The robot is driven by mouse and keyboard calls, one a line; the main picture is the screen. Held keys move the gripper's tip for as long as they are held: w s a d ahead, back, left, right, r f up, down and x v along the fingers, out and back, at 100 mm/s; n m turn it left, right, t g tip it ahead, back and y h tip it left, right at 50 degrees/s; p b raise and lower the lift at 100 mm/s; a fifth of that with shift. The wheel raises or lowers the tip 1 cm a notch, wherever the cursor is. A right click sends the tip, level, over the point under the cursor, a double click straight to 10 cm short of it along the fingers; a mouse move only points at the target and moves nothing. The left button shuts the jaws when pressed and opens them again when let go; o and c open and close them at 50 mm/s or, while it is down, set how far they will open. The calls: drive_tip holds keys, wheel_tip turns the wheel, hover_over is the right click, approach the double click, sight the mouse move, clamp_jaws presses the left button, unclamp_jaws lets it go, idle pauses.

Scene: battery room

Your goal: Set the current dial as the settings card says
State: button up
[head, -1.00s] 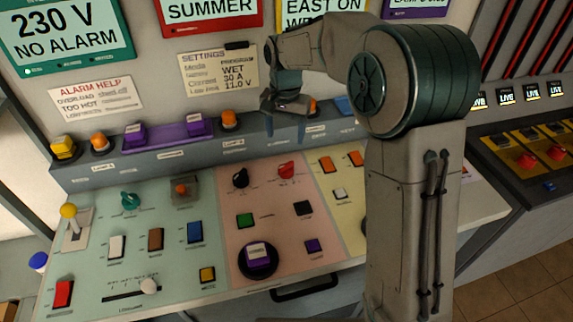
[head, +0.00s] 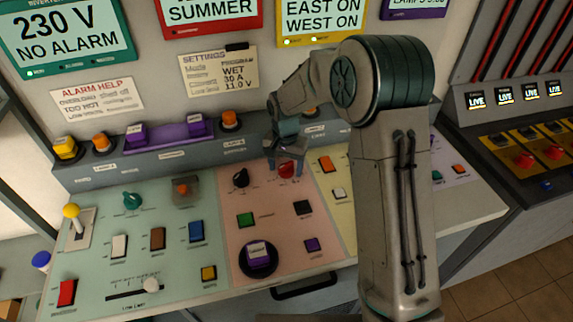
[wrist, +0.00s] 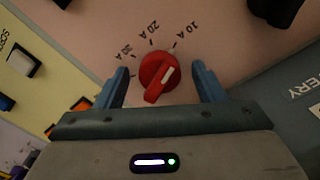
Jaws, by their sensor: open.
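The red current dial (head: 286,172) sits on the pink panel, partly covered by my gripper in the head view. The wrist view shows the dial (wrist: 157,78) with marks for 10 A, 20 A and 30 A around it. Its white line seems to point toward the 10 A side. The settings card (head: 218,71) on the wall reads WET, 30 A and 11.0 V. My gripper (head: 285,165) is open above the dial. In the wrist view its blue fingers (wrist: 160,82) stand on either side of the dial, with gaps showing.
A black knob (head: 240,178) is close on the dial's left. A green button (head: 246,220), a dark button (head: 304,208) and a purple button on a round black base (head: 258,256) are nearer the front. A grey ledge (head: 200,148) with lamps and switches runs behind.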

drive_tip(key=c, duration=1)
drive_tip(key=shift+n, duration=0.3)
drive_tip(key=n+b, duration=0.1)
drive_tip(key=n, duration=0.2)
drive_tip(key=shift+n, duration=0.3)
drive_tip(key=n+b, duration=0.1)
drive_tip(key=n, duration=0.3)
drive_tip(key=shift+d, duration=0.1)
drive_tip(key=n, duration=0.5)
drive_tip(key=shift+r, duration=0.1)
drive_tip(key=shift+w+n, duration=0.15)
drive_tip(key=shift+n, duration=2.15)
